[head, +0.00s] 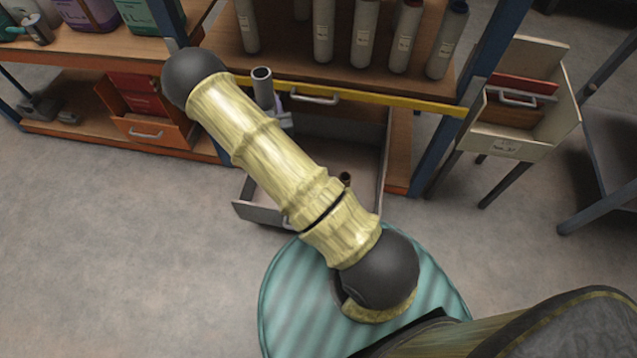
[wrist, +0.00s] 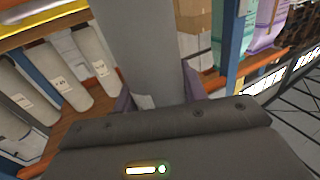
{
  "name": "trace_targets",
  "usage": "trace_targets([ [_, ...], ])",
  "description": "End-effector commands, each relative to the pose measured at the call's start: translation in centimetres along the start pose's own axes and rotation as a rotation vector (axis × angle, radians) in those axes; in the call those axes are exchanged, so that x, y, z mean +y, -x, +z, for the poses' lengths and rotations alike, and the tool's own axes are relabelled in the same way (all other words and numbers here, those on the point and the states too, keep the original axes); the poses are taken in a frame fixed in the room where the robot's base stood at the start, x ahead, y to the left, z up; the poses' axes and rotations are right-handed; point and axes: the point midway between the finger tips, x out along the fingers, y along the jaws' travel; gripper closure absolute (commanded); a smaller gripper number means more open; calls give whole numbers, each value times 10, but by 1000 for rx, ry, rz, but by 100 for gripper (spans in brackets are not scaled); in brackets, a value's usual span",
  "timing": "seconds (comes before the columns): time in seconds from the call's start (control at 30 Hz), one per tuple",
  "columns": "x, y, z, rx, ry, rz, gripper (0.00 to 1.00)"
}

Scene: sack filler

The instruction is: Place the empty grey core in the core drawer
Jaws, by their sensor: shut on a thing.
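My gripper (head: 272,112) is shut on a grey core (head: 262,88), a plain hollow tube with its open top end showing. The core stands roughly upright in the jaws, partly behind my forearm. In the wrist view the core (wrist: 145,50) rises between the two purple-grey fingers. An open grey drawer (head: 256,212) is pulled out low under the shelf, below my gripper in the head view. My forearm covers much of it.
Several labelled grey rolls (head: 365,35) stand on the shelf behind my gripper. A yellow strip (head: 400,101) runs along the shelf edge. An open orange drawer (head: 155,130) is at left. A cream drawer unit (head: 510,145) stands at right. The floor at left is clear.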

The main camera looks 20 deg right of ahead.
Motion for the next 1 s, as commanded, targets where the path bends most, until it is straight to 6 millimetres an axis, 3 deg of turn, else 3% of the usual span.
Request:
trace_targets([
  [0.03, -1, -4, 18, 1, -1, -10, 80],
  [0.1, -2, -8, 31, 1, -1, -23, 80],
  [1.0, -17, -62, 179, 1, -1, -222, 80],
])
